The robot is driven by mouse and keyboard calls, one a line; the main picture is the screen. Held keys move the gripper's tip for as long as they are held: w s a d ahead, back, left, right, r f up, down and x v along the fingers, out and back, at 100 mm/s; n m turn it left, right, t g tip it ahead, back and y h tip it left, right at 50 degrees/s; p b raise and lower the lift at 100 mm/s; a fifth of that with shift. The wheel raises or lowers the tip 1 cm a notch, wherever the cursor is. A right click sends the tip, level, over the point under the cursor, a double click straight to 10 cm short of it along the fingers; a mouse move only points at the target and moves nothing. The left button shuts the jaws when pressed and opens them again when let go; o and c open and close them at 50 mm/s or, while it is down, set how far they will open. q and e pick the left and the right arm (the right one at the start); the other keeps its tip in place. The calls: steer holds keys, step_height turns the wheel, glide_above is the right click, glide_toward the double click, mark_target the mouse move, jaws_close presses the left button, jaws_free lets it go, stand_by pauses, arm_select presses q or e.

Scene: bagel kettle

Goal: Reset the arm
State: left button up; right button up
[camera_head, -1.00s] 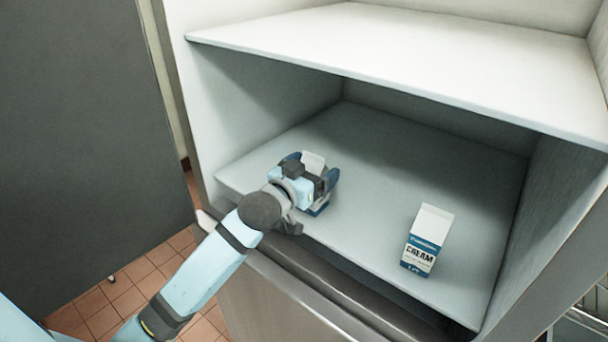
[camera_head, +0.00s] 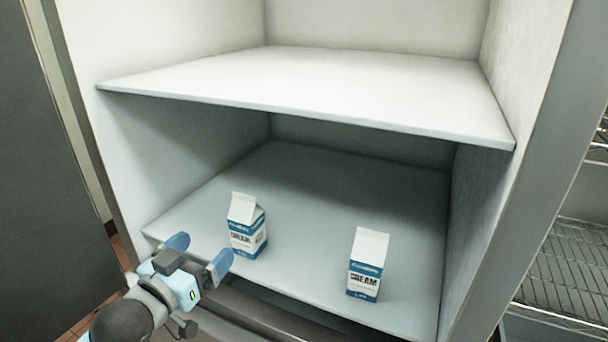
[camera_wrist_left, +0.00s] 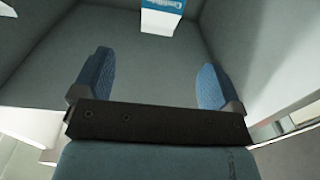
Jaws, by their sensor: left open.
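My left gripper (camera_head: 199,252) is open and empty at the front edge of the lower shelf, at the lower left of the head view. Its two blue fingers are spread apart, and they also show in the left wrist view (camera_wrist_left: 152,82). A cream carton (camera_head: 246,228) stands upright on the shelf just beyond the fingers, apart from them. A second cream carton (camera_head: 367,266) stands upright to the right. My right gripper is not in view.
The cartons stand on the lower shelf (camera_head: 310,200) of an open white cabinet. An upper shelf (camera_head: 320,85) lies above, bare. A dark door panel (camera_head: 40,190) is at the left. A wire rack (camera_head: 565,270) stands at the right.

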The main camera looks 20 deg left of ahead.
arm_select(q)
steer(key=s+d+f+g+y, duration=0.1)
steer(key=s+d+f+g, duration=0.1)
steer(key=s+f+g, duration=0.7)
steer(key=s+d+f+g+y, duration=0.15)
steer(key=s+f+g, duration=0.35)
steer(key=s+f, duration=0.7)
arm_select(e)
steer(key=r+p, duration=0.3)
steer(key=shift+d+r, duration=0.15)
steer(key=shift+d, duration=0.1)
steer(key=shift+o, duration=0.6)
steer(key=shift+p, duration=0.3)
arm_select(q)
steer(key=w+d+f+t+h, duration=0.1)
steer(key=w+d+f+t, duration=0.2)
steer(key=f, duration=0.3)
steer(key=w+d+f+m+t+h, duration=0.1)
steer(key=w+d+f+t+h, duration=0.1)
steer(key=w+d+f+t, duration=0.2)
steer(key=shift+w+f+m, duration=0.3)
steer(key=shift+w+f, duration=0.25)
steer(key=shift+f, duration=0.3)
steer(key=shift+s+h, duration=0.1)
steer(key=shift+h, duration=0.15)
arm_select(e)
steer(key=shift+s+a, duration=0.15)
